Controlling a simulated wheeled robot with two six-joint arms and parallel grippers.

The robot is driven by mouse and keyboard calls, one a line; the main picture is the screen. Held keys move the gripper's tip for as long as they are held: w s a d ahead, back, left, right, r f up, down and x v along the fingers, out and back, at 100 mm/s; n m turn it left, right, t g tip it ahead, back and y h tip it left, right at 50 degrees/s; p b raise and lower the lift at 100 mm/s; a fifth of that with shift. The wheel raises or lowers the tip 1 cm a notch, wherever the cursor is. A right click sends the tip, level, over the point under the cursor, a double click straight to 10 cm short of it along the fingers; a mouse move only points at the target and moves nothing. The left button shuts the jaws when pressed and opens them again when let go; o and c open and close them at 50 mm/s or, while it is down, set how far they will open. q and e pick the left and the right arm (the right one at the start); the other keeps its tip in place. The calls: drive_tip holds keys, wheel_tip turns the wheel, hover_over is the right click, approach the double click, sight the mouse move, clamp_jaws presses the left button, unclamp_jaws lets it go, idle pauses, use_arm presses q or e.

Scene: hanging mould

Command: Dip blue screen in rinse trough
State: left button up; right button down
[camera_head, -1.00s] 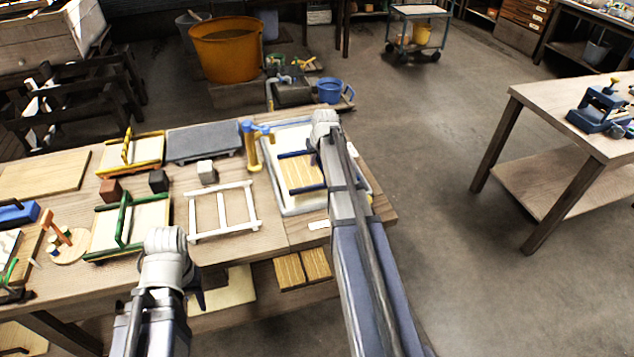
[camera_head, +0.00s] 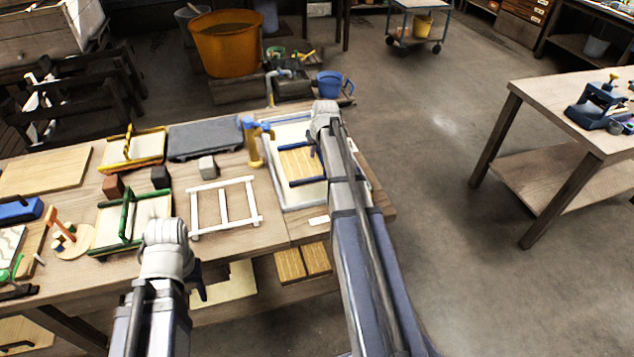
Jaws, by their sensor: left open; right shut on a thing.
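The blue screen (camera_head: 301,164), a pale ribbed panel between two dark blue bars, is over the pale-rimmed rinse trough (camera_head: 274,140) at the table's right end. It looks roughly level within the trough's outline; I cannot tell whether it touches the bottom. My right gripper (camera_head: 318,148) is shut on the screen's right side; my own wrist and forearm hide most of the grip and the trough's right part. My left gripper (camera_head: 200,287) is open and empty, low in front of the table's front edge.
A yellow and blue tap-like post (camera_head: 254,145) stands at the trough's left. A white frame (camera_head: 225,180), a green-framed screen (camera_head: 148,210), a yellow-framed screen (camera_head: 148,147) and a grey slab (camera_head: 205,139) lie further left. Small blocks sit between them.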

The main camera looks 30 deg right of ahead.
wheel_tip(320, 180, up, 4)
drive_tip(key=p, duration=0.4)
drive_tip(key=shift+r, duration=0.1)
idle(0.4)
